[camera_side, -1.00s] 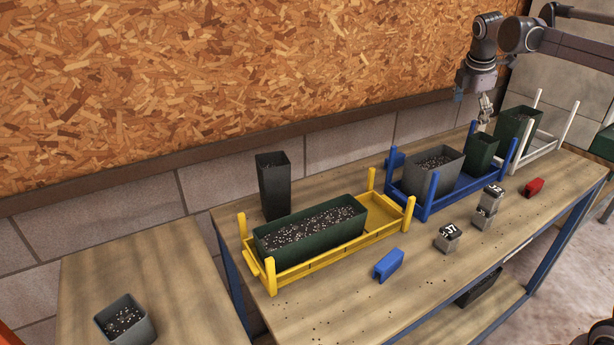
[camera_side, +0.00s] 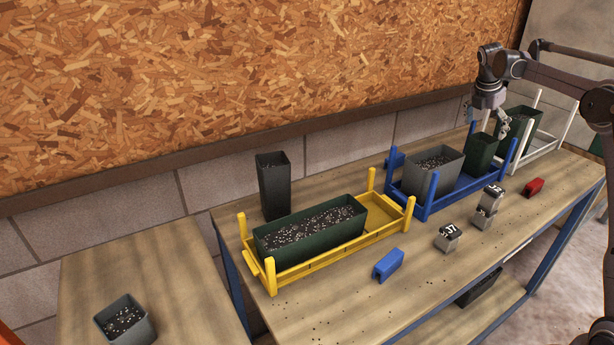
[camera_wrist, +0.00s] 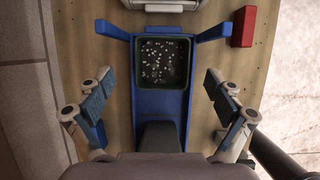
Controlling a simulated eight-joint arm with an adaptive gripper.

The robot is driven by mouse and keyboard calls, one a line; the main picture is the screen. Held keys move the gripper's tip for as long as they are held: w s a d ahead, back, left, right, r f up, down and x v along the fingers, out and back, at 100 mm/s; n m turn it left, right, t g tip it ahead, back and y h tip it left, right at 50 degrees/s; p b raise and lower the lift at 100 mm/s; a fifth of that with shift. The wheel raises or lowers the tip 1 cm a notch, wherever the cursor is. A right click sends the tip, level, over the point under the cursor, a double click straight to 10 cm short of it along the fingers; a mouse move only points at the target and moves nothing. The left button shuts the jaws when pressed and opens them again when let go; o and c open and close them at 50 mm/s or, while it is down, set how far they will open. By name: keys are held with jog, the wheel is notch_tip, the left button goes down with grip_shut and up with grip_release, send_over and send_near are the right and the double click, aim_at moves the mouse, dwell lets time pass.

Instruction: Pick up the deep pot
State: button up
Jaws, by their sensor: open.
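Two deep pots show in the side view. A dark green, square, soil-filled pot (camera_side: 481,152) stands upright at the right end of the blue rack (camera_side: 428,208). My gripper (camera_side: 487,123) is open and empty, just above the green pot. In the wrist view my gripper (camera_wrist: 158,82) has its fingers spread wide, one on each side of the green pot (camera_wrist: 163,62), not touching it. The soil with white specks shows inside its rim.
A grey pot (camera_side: 433,173) shares the blue rack. Corner posts of the blue rack stand close by. A white rack (camera_side: 541,150) with a green pot is to the right. Metal blocks (camera_side: 448,238) and a red block (camera_side: 533,187) lie in front. A yellow rack (camera_side: 385,215) holds a long planter.

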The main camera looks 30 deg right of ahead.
aim_at(484, 140)
jog(key=shift+x, duration=2.6)
jog(key=shift+s+a, duration=0.15)
jog(key=c, duration=1.3)
